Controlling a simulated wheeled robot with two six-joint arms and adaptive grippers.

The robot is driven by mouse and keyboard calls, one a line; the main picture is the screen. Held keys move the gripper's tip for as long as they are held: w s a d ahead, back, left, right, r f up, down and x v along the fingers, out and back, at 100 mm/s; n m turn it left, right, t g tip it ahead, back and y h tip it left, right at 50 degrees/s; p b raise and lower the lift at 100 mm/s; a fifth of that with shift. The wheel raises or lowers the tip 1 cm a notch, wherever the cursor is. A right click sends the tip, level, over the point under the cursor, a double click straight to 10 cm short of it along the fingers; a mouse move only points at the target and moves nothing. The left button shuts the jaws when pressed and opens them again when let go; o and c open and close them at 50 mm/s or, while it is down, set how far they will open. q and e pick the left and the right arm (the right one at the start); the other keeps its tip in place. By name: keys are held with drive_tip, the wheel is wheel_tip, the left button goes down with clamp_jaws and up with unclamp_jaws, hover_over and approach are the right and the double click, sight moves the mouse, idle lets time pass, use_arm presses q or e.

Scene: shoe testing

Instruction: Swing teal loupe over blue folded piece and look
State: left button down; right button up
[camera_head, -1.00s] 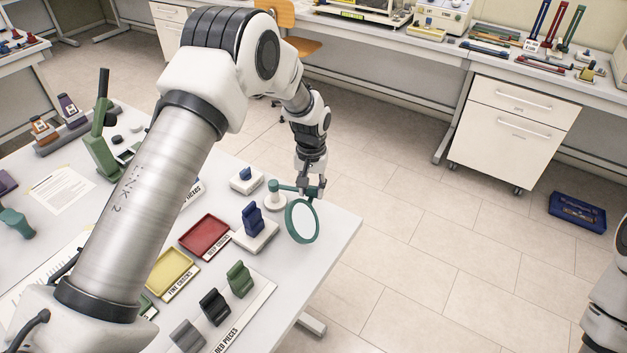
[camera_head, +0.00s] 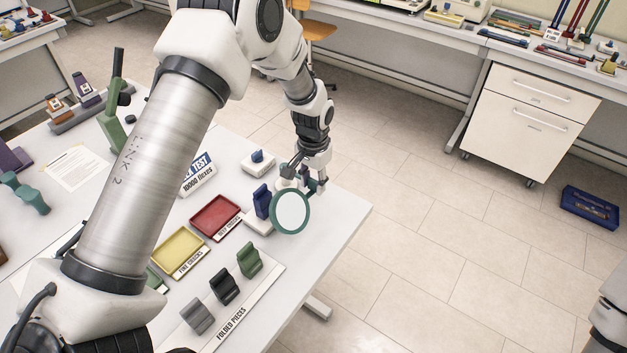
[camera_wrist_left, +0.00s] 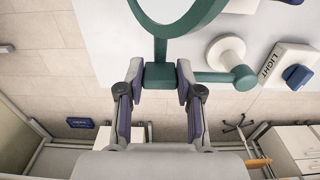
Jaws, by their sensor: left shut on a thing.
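The teal loupe (camera_head: 291,211) has a round lens in a teal ring on an arm from a white post and base. In the left wrist view the loupe's teal ring (camera_wrist_left: 176,29) is at the top and its round base (camera_wrist_left: 226,55) is to the right. My left gripper (camera_wrist_left: 159,76) is shut on the teal block below the ring; in the head view the gripper (camera_head: 309,180) is just behind the ring. The blue folded piece (camera_head: 262,201) stands upright on a white stand (camera_head: 258,222), left of the lens. The right gripper is not in view.
A red tray (camera_head: 216,217) and a yellow tray (camera_head: 180,251) lie left of the stand. Green (camera_head: 249,260), black (camera_head: 222,286) and grey (camera_head: 197,316) folded pieces stand in front. A white box with a blue knob (camera_head: 258,162) is behind. The table's right edge is close.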

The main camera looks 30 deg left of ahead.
use_arm(q)
drive_tip(key=shift+s+f, duration=0.25)
drive_tip(key=shift+f, duration=0.05)
drive_tip(key=c, duration=0.8)
unclamp_jaws()
drive_tip(key=shift+c, duration=0.2)
drive_tip(key=shift+o, duration=0.4)
drive_tip(key=shift+w, duration=0.25)
wheel_tip(320, 180, up, 12)
drive_tip(key=shift+w, duration=0.1)
